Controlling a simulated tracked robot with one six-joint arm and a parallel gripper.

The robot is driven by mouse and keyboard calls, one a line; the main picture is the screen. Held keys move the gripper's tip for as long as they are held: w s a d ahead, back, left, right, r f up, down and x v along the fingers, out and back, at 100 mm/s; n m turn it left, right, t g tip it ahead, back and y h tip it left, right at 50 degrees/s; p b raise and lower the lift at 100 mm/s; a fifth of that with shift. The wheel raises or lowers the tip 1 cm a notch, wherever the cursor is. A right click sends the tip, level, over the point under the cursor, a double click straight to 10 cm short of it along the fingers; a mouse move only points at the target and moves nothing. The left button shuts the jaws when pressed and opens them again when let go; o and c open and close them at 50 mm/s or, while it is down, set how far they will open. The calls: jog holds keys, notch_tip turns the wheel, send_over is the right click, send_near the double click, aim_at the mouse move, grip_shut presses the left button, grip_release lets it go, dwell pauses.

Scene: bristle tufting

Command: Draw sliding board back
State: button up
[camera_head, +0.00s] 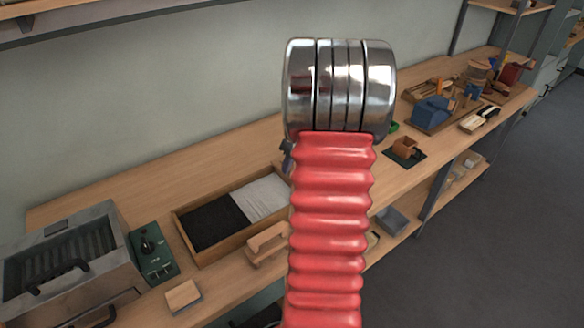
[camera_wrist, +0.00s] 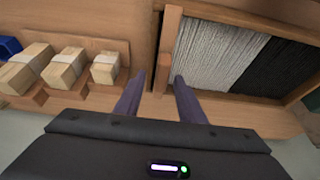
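A wooden tray (camera_head: 181,229) on the bench holds black bristles (camera_head: 210,220) and white bristles (camera_head: 263,196). In the wrist view the tray (camera_wrist: 297,96) is at the upper right. An upright wooden piece (camera_wrist: 170,48) stands at its white end; I cannot tell whether it is the sliding board or the tray's end wall. Contact cannot be told. In the head view my arm hides the gripper and the tray's right end.
A wooden block with a handle (camera_head: 267,243) stands at the tray's front. A green control box (camera_head: 152,252) and a metal machine (camera_head: 65,262) are to the left. Banded wooden blocks (camera_wrist: 64,68) and a blue bin (camera_wrist: 9,47) lie left of my gripper.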

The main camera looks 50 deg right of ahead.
jog(key=v, duration=1.1)
jog(key=shift+f, duration=0.1)
jog(key=s+a+r+n, duration=0.1)
jog(key=s+a+r, duration=0.1)
jog(key=a, duration=1.2)
jog(key=s+a+r+n+t, duration=0.1)
jog(key=s+a+r, duration=0.1)
jog(key=a, duration=1.3)
jog(key=s+a+r+n+y, duration=0.1)
jog(key=s+a+r, duration=0.1)
jog(key=a, duration=1.3)
jog(key=shift+s, duration=0.4)
